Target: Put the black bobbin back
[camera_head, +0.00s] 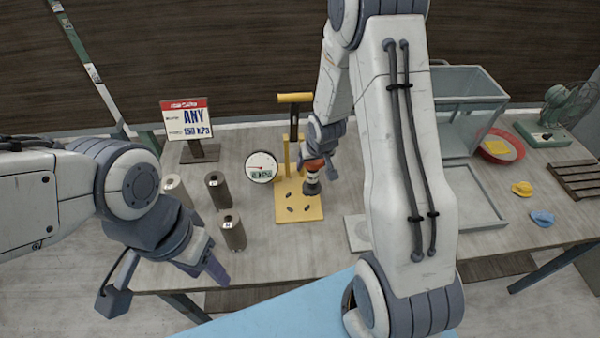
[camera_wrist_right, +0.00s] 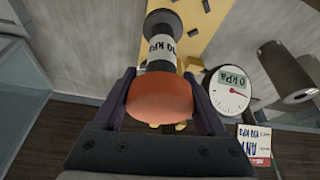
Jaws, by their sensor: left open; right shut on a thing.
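The black bobbin (camera_head: 311,187) has flared black ends, a white label round its middle and an orange-red knob on top. My right gripper (camera_head: 315,163) is shut on the knob. In the right wrist view the gripper (camera_wrist_right: 163,92) has a finger on each side of the knob, and the bobbin (camera_wrist_right: 162,55) reaches away from it. The bobbin is above the yellow base plate (camera_head: 290,214) of a stand; I cannot tell whether it touches the plate. Only part of its label shows, reading "0 kPa". My left gripper (camera_head: 212,267) is open and empty near the table's front edge.
Several grey cylinders, one (camera_head: 232,232) nearest the front, stand left of the plate. A round gauge (camera_head: 261,166) and a sign (camera_head: 187,119) stand behind. Right are a glass-sided box (camera_head: 470,82), red dish (camera_head: 505,142), yellow and blue pieces, a fan and a rack.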

